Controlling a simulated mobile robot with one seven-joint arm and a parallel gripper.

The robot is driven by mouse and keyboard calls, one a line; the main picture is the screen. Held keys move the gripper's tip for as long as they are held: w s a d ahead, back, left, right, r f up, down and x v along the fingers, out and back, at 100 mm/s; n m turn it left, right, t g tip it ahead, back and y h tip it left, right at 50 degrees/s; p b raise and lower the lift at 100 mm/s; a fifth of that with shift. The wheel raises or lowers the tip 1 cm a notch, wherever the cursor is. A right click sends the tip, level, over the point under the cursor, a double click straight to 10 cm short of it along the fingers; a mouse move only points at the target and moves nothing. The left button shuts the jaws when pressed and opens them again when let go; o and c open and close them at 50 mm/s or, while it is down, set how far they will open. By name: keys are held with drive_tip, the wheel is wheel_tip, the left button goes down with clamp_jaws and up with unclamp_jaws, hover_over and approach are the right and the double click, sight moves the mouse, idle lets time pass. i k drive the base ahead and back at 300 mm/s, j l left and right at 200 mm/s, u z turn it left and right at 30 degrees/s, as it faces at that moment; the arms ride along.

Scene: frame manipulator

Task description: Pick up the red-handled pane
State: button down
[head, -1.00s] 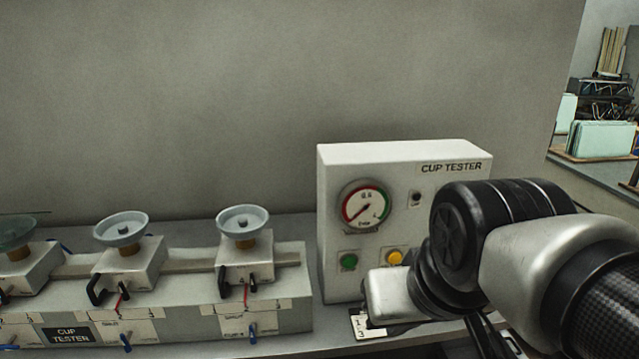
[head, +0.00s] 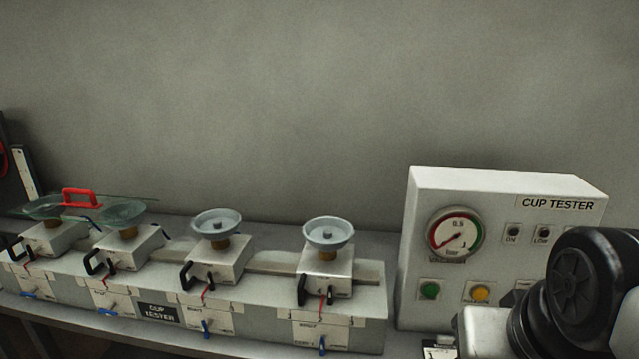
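The red-handled pane is at the left of the head view, a thin clear sheet lying flat across the two leftmost suction cups. Its red handle (head: 80,198) stands up from the top, near the left cup. The glass (head: 150,198) is hard to make out, and its outline is only partly clear. My arm enters at the lower right, in front of the cup tester box and far from the pane. My gripper's fingers are not in view.
The cup tester base (head: 345,334) carries a row of cups; the two right cups (head: 328,232) are bare. The white gauge box (head: 500,185) stands right of it. A grey wall (head: 300,90) rises behind. A dark object with a red part (head: 5,160) is at the far left edge.

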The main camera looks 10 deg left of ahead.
sight(82, 206)
drive_tip(key=u, duration=1.85)
drive_tip(key=i+j+z, duration=0.1)
drive_tip(key=z, duration=0.4)
drive_tip(key=i+j+z, duration=0.15)
drive_tip(key=z, duration=0.35)
drive_tip(key=i+j+z, duration=0.15)
drive_tip(key=j, duration=0.2)
drive_tip(key=i+j+z, duration=0.2)
drive_tip(key=j, duration=0.15)
drive_tip(key=j+z, duration=0.15)
drive_tip(key=j, duration=0.25)
drive_tip(key=i+j+z, duration=0.1)
drive_tip(key=j, duration=0.45)
drive_tip(key=i+j+z, duration=0.15)
drive_tip(key=j, duration=0.4)
drive_tip(key=i+j, duration=0.1)
drive_tip(key=j, duration=1.4)
drive_tip(key=i+j, duration=0.15)
drive_tip(key=j, duration=0.6)
drive_tip(key=z, duration=0.05)
